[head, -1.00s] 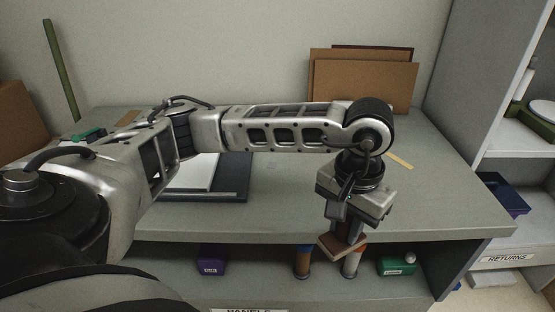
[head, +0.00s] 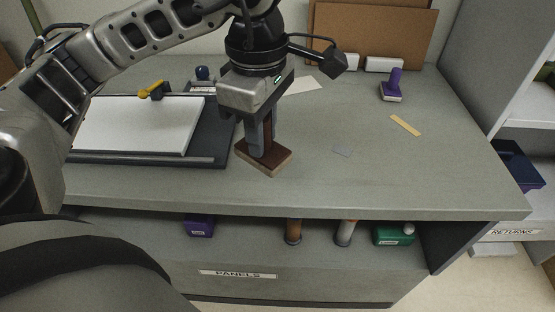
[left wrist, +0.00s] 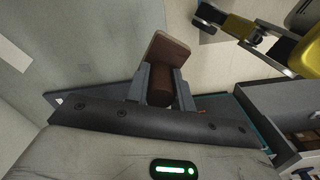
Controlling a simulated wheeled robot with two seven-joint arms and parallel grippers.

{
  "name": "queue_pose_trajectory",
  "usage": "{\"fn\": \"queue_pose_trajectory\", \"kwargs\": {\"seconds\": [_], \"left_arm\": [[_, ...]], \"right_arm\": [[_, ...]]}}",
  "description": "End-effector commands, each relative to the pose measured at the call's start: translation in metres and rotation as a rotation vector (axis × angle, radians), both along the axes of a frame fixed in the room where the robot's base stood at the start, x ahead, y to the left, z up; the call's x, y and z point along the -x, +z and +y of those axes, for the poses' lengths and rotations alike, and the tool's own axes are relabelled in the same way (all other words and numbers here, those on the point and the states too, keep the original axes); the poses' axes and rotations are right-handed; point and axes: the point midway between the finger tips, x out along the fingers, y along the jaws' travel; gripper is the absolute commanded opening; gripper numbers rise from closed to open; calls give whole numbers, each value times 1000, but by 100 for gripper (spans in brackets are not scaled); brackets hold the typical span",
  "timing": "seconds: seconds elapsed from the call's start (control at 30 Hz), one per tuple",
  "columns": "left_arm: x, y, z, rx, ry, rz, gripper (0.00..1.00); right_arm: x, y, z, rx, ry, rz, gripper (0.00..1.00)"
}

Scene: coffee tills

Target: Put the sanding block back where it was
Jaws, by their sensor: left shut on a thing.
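The sanding block (head: 277,158) is a flat brown pad with a dark red-brown handle. My left gripper (head: 263,142) is shut on its handle, pad downward. The block is at the tabletop (head: 315,185), just right of the black-framed board (head: 215,148); I cannot tell whether it touches the surface. In the left wrist view, the block's pad (left wrist: 167,50) sticks out beyond the fingers, with the round handle between them. My right gripper is not in view.
A purple-handled stamp (head: 394,84), a yellow strip (head: 405,125) and a small grey patch (head: 342,151) lie to the right. Cardboard panels (head: 385,35) lean at the back. The shelf below holds a purple box (head: 199,225) and a green box (head: 393,234). The front right tabletop is clear.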

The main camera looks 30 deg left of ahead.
Motion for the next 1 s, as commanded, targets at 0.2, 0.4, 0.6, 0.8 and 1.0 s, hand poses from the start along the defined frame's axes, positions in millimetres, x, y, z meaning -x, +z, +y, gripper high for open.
{"fn": "queue_pose_trajectory", "kwargs": {"seconds": [0.2, 0.4, 0.6, 0.8, 1.0], "left_arm": [[27, 17, 15, -1, 579, -4, 2], [44, 26, 23, 1, 929, -2, 2], [40, 25, 25, 1, 1046, 4, 2], [-4, 5, 28, 0, 1050, 7, 2], [-49, -21, 31, -3, 1048, 7, 2]], "right_arm": [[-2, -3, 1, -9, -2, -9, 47], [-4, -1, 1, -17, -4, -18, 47], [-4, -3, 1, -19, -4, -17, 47], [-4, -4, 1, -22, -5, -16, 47], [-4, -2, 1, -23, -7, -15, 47]]}}
